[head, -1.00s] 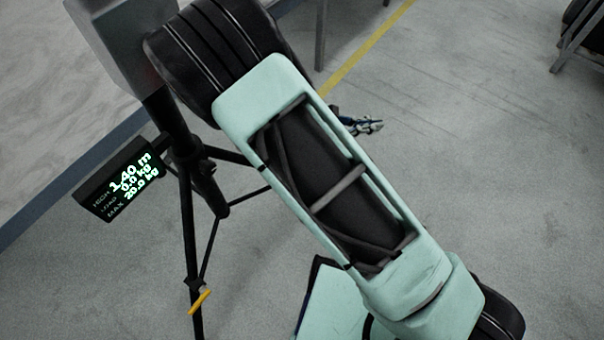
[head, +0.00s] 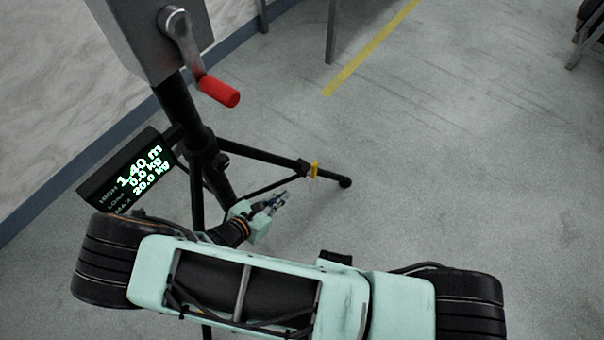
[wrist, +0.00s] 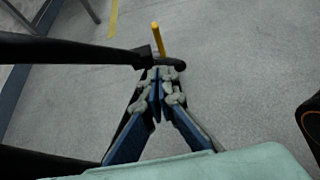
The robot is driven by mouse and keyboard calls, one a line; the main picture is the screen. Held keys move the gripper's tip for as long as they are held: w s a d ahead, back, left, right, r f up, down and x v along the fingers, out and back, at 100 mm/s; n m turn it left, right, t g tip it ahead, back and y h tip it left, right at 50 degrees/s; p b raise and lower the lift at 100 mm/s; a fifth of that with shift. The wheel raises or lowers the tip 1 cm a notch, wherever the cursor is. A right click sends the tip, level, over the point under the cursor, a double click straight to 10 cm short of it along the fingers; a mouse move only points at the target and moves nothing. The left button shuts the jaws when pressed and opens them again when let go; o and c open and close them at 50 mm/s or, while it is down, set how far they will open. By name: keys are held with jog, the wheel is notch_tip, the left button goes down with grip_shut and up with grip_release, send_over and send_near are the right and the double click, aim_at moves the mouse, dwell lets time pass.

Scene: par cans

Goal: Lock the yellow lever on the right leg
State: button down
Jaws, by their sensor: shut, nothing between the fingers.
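The yellow lever (head: 314,170) sits on the right leg (head: 268,157) of the black tripod stand, near that leg's foot. In the wrist view the lever (wrist: 158,40) sticks out from the far side of the black leg (wrist: 85,50), at a steep angle to it. My gripper (head: 284,197) is shut and empty, to the lower left of the lever in the head view. In the wrist view its fingertips (wrist: 165,75) overlap the leg's end just below the lever; I cannot tell whether they touch it.
The stand's mast carries a grey box with a red-handled crank (head: 218,91) and a lit display (head: 125,172). My arm covers the lower part of the front leg in the head view. The grey floor (head: 440,170) right of the right leg is clear.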

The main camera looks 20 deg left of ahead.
jog(key=shift+d, duration=0.1)
jog(key=b, duration=0.3)
send_near(312, 170)
notch_tip(312, 170, down, 3)
jog(key=w, duration=0.2)
jog(key=w+d, duration=0.1)
jog(key=shift+w+d+f, duration=0.15)
jog(key=shift+w+d, duration=0.1)
jog(key=shift+w, duration=0.05)
jog(key=shift+w+d+b, duration=0.3)
jog(key=shift+w, duration=0.45)
